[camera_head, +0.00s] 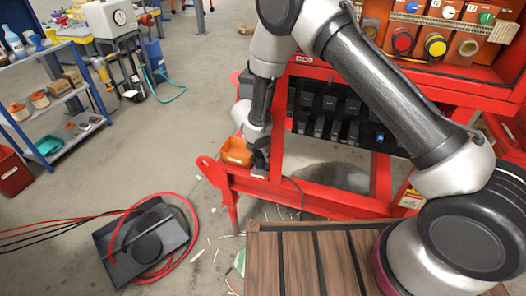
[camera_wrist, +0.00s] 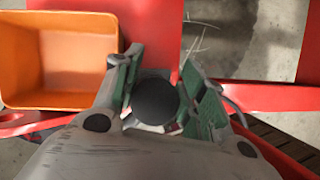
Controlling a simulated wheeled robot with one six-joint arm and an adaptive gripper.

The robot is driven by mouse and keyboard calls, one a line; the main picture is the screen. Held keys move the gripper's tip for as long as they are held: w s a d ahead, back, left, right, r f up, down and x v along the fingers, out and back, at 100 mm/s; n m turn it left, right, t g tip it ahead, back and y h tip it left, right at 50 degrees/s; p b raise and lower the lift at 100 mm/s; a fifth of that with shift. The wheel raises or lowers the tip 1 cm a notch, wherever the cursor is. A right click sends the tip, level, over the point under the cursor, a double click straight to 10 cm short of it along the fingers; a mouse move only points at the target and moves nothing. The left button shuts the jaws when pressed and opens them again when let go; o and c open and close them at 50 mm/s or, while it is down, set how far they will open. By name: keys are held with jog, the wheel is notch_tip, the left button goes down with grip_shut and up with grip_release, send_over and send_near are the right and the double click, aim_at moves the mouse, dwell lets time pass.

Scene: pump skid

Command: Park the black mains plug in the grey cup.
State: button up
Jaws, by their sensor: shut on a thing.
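My gripper (camera_head: 260,158) is low over the red skid frame, just right of the orange bin. In the wrist view my gripper's (camera_wrist: 160,75) green-padded fingers are shut on the black mains plug (camera_wrist: 155,101), whose round dark end faces the camera. A dark cable runs off to the right. A small light-grey patch (camera_head: 259,172) shows just below the fingers in the head view. I cannot tell whether it is the grey cup, or whether the plug is inside or above anything. No grey cup is clearly seen.
The orange bin (camera_head: 236,151) stands close left of my gripper and also shows in the wrist view (camera_wrist: 72,98). The red frame (camera_head: 330,203) runs below and right. Black sockets (camera_head: 335,105) line the panel behind. A wooden slatted top (camera_head: 315,262) lies in front.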

jog(key=shift+f, duration=1.05)
jog(key=o, duration=1.2)
jog(key=v, duration=1.2)
jog(key=shift+d, duration=0.1)
